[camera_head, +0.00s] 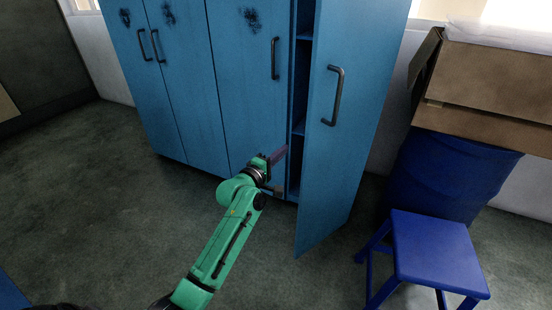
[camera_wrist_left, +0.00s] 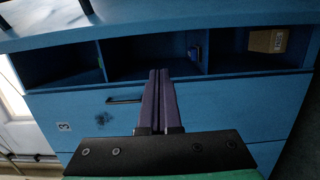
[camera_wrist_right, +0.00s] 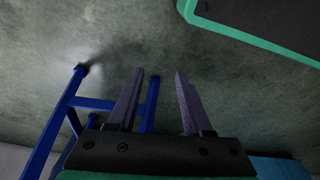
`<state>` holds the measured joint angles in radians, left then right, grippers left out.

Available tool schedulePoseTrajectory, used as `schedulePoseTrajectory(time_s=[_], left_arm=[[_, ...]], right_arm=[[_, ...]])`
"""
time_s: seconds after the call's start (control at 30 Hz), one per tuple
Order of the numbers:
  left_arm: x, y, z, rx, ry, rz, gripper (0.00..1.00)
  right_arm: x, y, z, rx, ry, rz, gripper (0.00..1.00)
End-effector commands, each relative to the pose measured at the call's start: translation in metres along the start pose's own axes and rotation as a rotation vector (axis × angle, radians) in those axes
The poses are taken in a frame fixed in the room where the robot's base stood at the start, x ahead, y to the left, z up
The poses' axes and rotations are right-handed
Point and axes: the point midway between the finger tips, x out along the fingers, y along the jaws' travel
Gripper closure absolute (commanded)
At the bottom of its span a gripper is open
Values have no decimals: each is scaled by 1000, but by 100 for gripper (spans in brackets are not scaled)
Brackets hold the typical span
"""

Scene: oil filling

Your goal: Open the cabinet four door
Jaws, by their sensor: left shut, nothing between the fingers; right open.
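The blue cabinet has its rightmost door (camera_head: 355,90) standing ajar, swung outward with a dark handle on its front. A dark gap with shelves (camera_head: 303,90) shows beside it. My left gripper (camera_head: 281,156) is shut and empty, with its purple fingers at the lower part of this gap; I cannot tell whether they touch the door. In the left wrist view its fingers (camera_wrist_left: 158,75) point at the open shelf compartments, next to a shut door marked 3 (camera_wrist_left: 190,108). My right gripper (camera_wrist_right: 161,78) is open and empty above the floor; it is not visible in the head view.
A blue stool (camera_head: 435,248) stands right of the open door, and its legs show in the right wrist view (camera_wrist_right: 60,115). Cardboard boxes (camera_head: 490,80) sit behind it. A small box (camera_wrist_left: 268,41) lies inside the cabinet. The floor (camera_head: 110,200) at left is clear.

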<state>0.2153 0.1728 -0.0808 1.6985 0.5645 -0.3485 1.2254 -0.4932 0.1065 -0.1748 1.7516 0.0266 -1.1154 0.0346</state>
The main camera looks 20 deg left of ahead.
Motion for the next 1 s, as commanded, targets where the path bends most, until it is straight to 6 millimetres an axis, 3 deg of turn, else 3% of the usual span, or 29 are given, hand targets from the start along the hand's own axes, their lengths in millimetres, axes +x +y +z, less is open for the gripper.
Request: schedulePoseTrajectory(time_s=[0.23, 0.33, 0.5, 1.0], left_arm=[[56, -2, 0, 2, 1, 3, 100], [46, 0, 20, -4, -1, 0, 100], [40, 0, 36, 1, 1, 0, 100], [38, 0, 37, 2, 2, 0, 100]], right_arm=[[-28, -6, -14, -8, 15, -15, 50], [-24, -5, -11, -6, 6, -11, 50], [-18, -4, -9, -5, 6, -9, 50], [-17, -4, -8, -4, 6, -9, 50]])
